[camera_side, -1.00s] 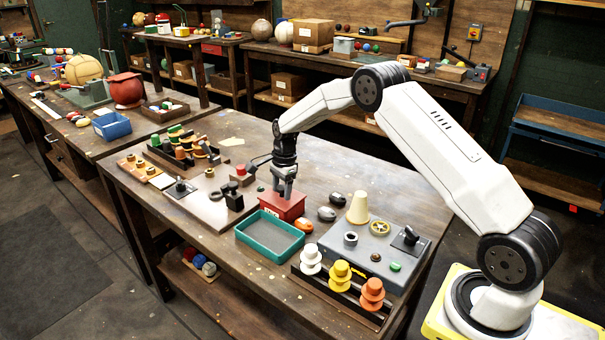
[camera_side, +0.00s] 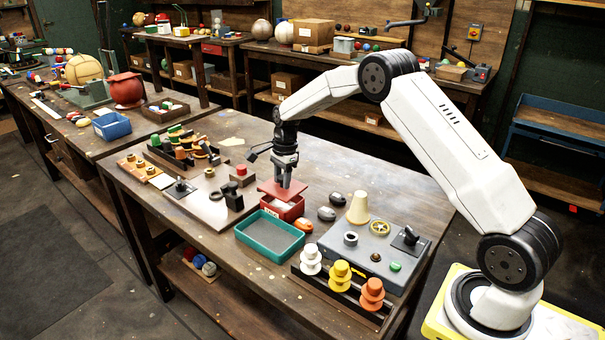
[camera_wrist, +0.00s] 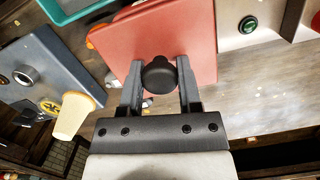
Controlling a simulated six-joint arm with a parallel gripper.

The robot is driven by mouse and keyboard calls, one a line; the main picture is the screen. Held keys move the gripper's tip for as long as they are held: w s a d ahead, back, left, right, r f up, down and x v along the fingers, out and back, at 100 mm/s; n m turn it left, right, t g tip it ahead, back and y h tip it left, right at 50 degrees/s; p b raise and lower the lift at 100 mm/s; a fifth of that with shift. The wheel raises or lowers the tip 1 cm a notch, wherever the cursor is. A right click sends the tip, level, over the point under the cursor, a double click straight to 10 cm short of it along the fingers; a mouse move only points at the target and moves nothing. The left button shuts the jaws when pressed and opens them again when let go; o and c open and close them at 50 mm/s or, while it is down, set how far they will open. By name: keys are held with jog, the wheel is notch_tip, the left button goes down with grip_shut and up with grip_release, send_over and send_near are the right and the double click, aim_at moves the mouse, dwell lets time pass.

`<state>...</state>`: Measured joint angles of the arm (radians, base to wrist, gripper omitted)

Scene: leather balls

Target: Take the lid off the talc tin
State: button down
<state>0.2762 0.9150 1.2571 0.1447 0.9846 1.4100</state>
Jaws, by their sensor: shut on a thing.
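The talc tin (camera_side: 284,208) is a red box with a pale label, standing on the bench with its top open and something pale inside. Its red lid (camera_side: 283,190) is raised a little above the tin, apart from it at least on the near side. My gripper (camera_side: 285,184) is over the tin, shut on the lid's knob. In the wrist view the dark round knob (camera_wrist: 159,76) sits between the two fingers of my gripper (camera_wrist: 159,82), and the flat red lid (camera_wrist: 170,38) spreads beyond it. The lid hides the tin in that view.
A teal tray (camera_side: 270,234) lies just in front of the tin. Flanged spools (camera_side: 341,274) stand at the front. The bench behind the tin is clear.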

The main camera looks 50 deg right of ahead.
jog(key=s+r, duration=0.2)
jog(key=r, duration=0.1)
jog(key=s+r, duration=0.2)
jog(key=shift+a, duration=0.4)
jog(key=s+a+r, duration=0.2)
jog(key=s+r, duration=0.2)
jog(key=s, duration=0.5)
jog(key=shift+r, duration=0.2)
jog(key=shift+s, duration=0.1)
jog(key=shift+d, duration=0.1)
jog(key=w+d+m+t+h, duration=0.1)
jog(key=w+d+m, duration=0.1)
jog(key=d+m, duration=0.7)
jog(key=m, duration=0.4)
jog(key=shift+w+r+m, duration=0.25)
jog(key=shift+r+m, duration=0.05)
jog(key=shift+r, duration=0.05)
jog(key=shift+w, duration=0.1)
